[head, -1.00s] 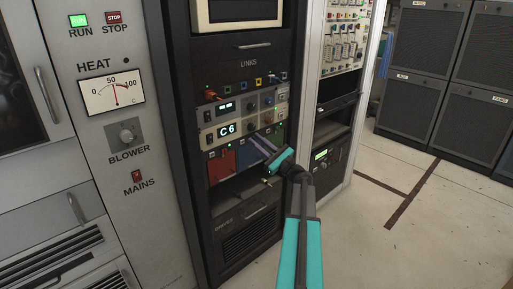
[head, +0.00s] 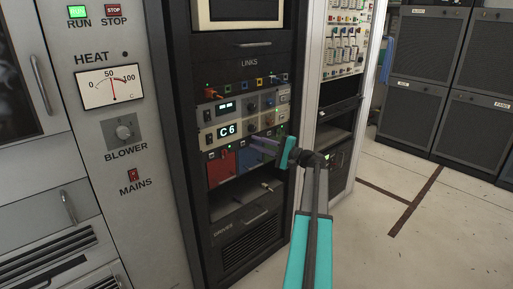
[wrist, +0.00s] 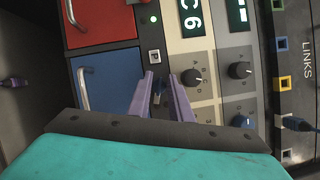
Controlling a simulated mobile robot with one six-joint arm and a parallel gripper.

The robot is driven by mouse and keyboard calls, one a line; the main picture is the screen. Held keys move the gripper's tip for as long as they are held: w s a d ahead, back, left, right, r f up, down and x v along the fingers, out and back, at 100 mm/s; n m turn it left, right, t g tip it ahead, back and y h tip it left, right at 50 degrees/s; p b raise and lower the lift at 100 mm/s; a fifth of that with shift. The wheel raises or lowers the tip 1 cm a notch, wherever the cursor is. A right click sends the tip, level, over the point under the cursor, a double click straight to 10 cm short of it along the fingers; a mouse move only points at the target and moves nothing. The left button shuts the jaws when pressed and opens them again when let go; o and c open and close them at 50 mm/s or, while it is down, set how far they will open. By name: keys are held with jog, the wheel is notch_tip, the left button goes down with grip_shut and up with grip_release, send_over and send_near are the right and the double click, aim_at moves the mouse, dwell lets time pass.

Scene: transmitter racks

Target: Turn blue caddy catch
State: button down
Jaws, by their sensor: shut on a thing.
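The blue caddy (head: 249,157) sits in the rack, right of the red caddy (head: 221,167). In the wrist view the blue caddy (wrist: 108,88) shows its metal handle and lies left of my fingers. My gripper (head: 258,143) reaches the panel at the blue caddy's edge. In the wrist view my gripper (wrist: 161,82) has its two purple fingers on either side of a small dark catch (wrist: 158,86) and is shut on it. The fingers partly hide the catch, so its angle is hard to tell.
In the wrist view, dark rotary knobs (wrist: 192,77) and a lit green indicator (wrist: 153,20) are close by. A LINKS panel (head: 247,84) with plugged cables is above. A dark shelf (head: 240,192) lies below the caddies. Open floor (head: 400,235) is at right.

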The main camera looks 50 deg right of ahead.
jog(key=shift+w+r+n+g+b, duration=0.1)
jog(key=shift+n+g+b, duration=0.4)
jog(key=shift+n, duration=1.1)
jog(key=c, duration=1.6)
grip_release()
jog(key=p+v, duration=0.2)
jog(key=v, duration=1.2)
jog(key=shift+a+r, duration=0.1)
